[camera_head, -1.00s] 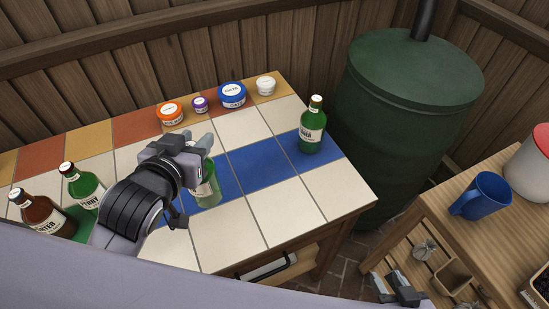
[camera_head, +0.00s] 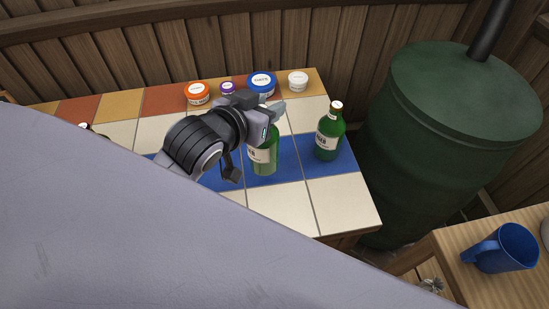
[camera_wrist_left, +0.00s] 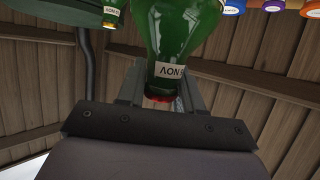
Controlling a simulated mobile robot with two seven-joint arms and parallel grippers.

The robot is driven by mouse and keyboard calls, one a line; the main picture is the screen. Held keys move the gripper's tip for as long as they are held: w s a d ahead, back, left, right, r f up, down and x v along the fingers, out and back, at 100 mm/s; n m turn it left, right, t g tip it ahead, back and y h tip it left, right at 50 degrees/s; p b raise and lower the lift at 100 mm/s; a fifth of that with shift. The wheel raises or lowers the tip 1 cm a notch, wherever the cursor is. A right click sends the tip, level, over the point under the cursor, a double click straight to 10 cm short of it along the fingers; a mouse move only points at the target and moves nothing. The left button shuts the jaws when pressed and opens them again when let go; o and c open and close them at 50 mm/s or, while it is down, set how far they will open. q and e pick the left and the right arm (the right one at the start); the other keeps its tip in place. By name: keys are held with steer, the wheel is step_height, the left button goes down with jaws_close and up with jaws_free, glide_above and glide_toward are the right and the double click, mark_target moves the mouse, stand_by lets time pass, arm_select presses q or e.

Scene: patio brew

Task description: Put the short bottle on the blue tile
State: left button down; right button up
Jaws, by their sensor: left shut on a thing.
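My left gripper (camera_head: 268,112) is shut around the upper part of a green bottle (camera_head: 264,156) with a pale label. The bottle hangs upright over the blue tile row (camera_head: 285,165); I cannot tell whether its base touches. In the left wrist view the held bottle (camera_wrist_left: 175,30) sits between the two fingers (camera_wrist_left: 160,95), its neck towards the palm. A second green bottle (camera_head: 328,138) with a white cap stands on the right-hand blue tile, just right of the held one. Which bottle is shorter is hard to tell. My right gripper is out of view.
An orange tub (camera_head: 197,93), a small purple tub (camera_head: 227,88), a blue tub (camera_head: 262,84) and a white tub (camera_head: 298,81) line the back edge. A green barrel (camera_head: 440,140) stands right of the table. A blue mug (camera_head: 505,248) is on the wooden side table. White front tiles (camera_head: 345,200) are clear.

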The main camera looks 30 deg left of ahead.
arm_select(q)
steer(key=w+a+r+m+g+h+b, duration=0.1)
steer(key=w+r+m+h, duration=0.15)
steer(key=r, duration=0.45)
steer(key=w+r+m+h, duration=0.2)
steer(key=w+r+h, duration=0.1)
steer(key=r, duration=0.3)
step_height(320, 180, down, 19)
steer(key=b, duration=0.2)
steer(key=shift+b, duration=0.35)
steer(key=shift+w+f+y, duration=0.1)
steer(key=shift+f+y, duration=0.05)
steer(key=shift+y, duration=0.1)
steer(key=c, duration=0.7)
jaws_free()
steer(key=shift+f, duration=0.2)
steer(key=shift+c, duration=0.2)
